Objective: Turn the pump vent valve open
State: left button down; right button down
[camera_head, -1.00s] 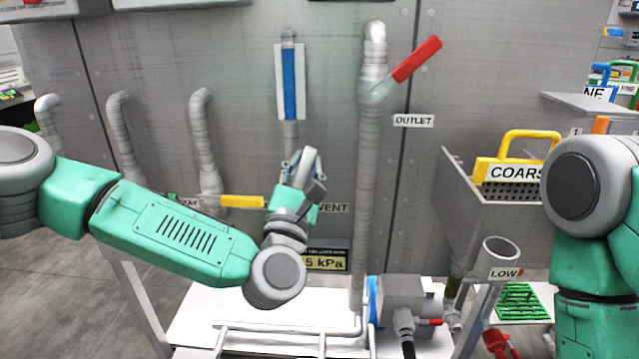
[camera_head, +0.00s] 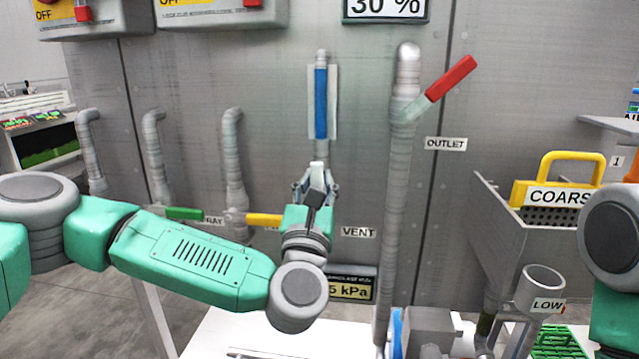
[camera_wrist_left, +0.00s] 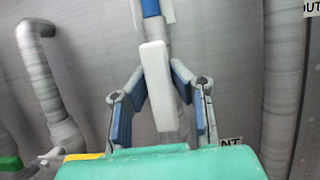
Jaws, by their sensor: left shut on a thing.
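The white vent valve handle (camera_head: 319,172) is on the pipe below the blue gauge, up and left of the VENT label (camera_head: 358,232). My left gripper (camera_head: 316,187) is around this handle and shut on it. In the left wrist view the handle (camera_wrist_left: 157,80) stands nearly upright between the two blue-grey fingers of the left gripper (camera_wrist_left: 160,112). The valve body behind it is mostly hidden. My right gripper is out of view; only part of the right arm shows at the right edge.
The outlet pipe (camera_head: 398,210) with a red lever (camera_head: 452,78) stands close on the right. Yellow (camera_head: 263,220) and green (camera_head: 184,213) levers sit to the left. A grey bin (camera_head: 500,235) is further right. A pressure display (camera_head: 350,291) is below.

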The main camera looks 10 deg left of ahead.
pick_arm(q)
jog(key=shift+s+d+f, duration=0.1)
jog(key=shift+s+f, duration=0.05)
jog(key=shift+f, duration=0.4)
jog(key=c, duration=1.4)
grip_release()
jog(key=shift+r, duration=0.1)
jog(key=shift+a+r, duration=0.2)
jog(key=shift+s, duration=0.1)
jog(key=v, duration=1.2)
jog(key=shift+a, duration=0.1)
